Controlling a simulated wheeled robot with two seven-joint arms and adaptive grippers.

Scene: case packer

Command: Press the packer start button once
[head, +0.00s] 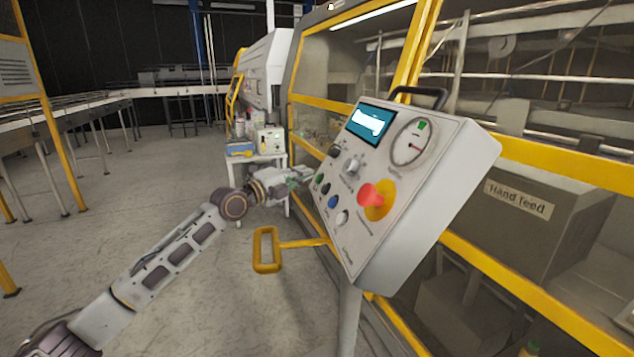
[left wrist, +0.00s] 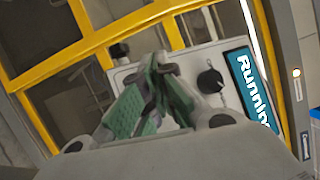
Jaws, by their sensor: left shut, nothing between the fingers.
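The grey control panel (head: 408,205) stands tilted on a post, with a green button (head: 319,177) near its left edge, above a dark button (head: 325,188), a blue button (head: 332,202) and a white button (head: 342,217). The lettering is too small to read, so I cannot tell which is marked start. My left gripper (head: 302,174) is shut and empty, its fingertips close to the panel's left edge by the green button; I cannot tell if they touch. The left wrist view shows the shut green-padded fingers (left wrist: 158,65) in front of the panel face, hiding part of it. My right gripper is out of view.
The panel also carries a red stop knob (head: 371,195), a gauge (head: 412,145) and a screen (left wrist: 250,88) showing "Runnin". A yellow handle (head: 267,250) sticks out below my left gripper. The yellow-framed machine (head: 470,255) stands behind. Open floor lies left.

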